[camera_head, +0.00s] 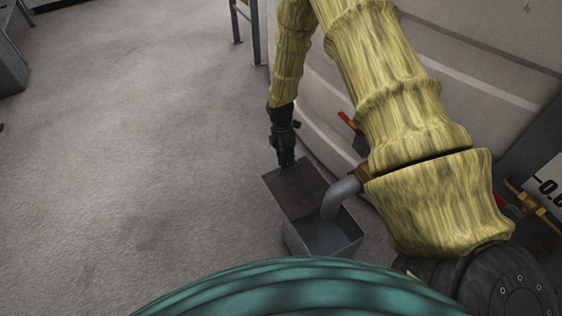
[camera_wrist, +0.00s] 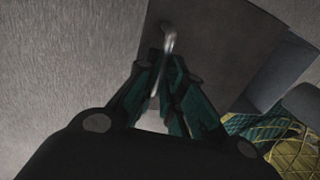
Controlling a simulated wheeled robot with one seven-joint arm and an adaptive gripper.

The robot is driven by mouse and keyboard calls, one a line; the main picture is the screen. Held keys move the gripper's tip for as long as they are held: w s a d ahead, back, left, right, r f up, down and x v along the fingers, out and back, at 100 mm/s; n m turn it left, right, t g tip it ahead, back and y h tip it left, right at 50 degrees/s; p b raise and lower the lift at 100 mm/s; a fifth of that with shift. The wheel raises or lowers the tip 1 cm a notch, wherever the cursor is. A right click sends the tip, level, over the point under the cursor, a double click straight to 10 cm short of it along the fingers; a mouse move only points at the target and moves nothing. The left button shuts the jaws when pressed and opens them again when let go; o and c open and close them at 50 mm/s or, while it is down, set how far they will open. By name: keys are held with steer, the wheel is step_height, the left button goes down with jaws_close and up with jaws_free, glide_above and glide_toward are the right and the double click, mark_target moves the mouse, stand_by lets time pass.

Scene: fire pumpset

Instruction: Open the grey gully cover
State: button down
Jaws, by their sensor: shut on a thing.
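The grey gully is an open-topped box (camera_head: 340,247) on the floor. Its flat dark grey cover (camera_head: 298,188) lies over the far-left part of the top; the near part is open. The cover also shows as a dark plate in the wrist view (camera_wrist: 215,50), with a small pale metal handle (camera_wrist: 168,36) near its edge. My gripper (camera_head: 285,162) points down at the cover's far edge. In the wrist view its teal fingers (camera_wrist: 168,68) are closed together on the handle. The fingers hide the lower part of the handle.
A grey pipe (camera_head: 343,193) bends down into the open part of the gully. A pale tank wall (camera_head: 318,115) stands close on the right, with a red lever (camera_head: 350,122) beside my arm. The floor (camera_head: 140,150) to the left is clear.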

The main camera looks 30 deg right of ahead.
stand_by(0.3)
steer(key=c, duration=1.5)
jaws_free()
steer(key=shift+r, duration=0.15)
steer(key=r, duration=0.3)
steer(key=w+r, duration=0.1)
steer(key=r, duration=0.3)
steer(key=w+r, duration=0.1)
steer(key=r, duration=0.3)
steer(key=shift+w+r, duration=0.2)
steer(key=shift+r, duration=0.05)
